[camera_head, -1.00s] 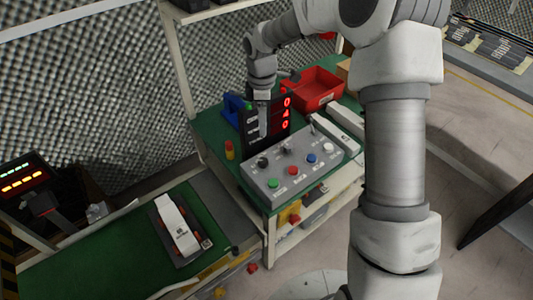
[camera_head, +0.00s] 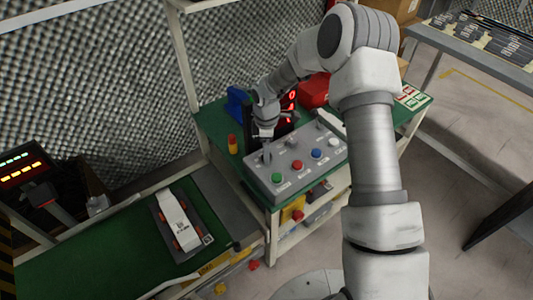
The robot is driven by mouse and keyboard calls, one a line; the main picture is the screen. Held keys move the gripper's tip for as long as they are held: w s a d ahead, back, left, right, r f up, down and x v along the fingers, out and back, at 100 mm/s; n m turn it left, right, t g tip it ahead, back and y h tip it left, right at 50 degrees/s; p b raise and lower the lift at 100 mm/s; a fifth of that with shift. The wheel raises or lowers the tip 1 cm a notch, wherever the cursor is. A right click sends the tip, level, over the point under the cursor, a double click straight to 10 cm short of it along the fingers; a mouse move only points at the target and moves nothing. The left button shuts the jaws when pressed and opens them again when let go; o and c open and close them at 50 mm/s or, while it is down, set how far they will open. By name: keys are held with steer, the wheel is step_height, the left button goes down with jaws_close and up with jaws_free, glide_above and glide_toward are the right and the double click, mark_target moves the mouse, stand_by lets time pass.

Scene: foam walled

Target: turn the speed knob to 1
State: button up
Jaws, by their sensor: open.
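The grey control panel (camera_head: 318,163) lies on the green-topped bench, with green, red, blue and white buttons along its front. My gripper (camera_head: 267,156) is over the panel's back left corner, pointing down, with its fingers at or just above the panel top. It is open. The speed knob cannot be made out clearly; the gripper hides the panel's back left, where a dark knob stood in the earlier view. Whether the fingers are around a knob or touching it I cannot tell. The display (camera_head: 290,104) with red digits stands behind the panel, partly hidden by my arm.
A red and yellow post (camera_head: 232,144) stands left of the panel. A red bin (camera_head: 314,92) and a blue item (camera_head: 236,102) are at the back. A green conveyor (camera_head: 110,250) with a white and grey item (camera_head: 177,222) is at lower left.

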steer(key=shift+f, duration=0.7)
jaws_close()
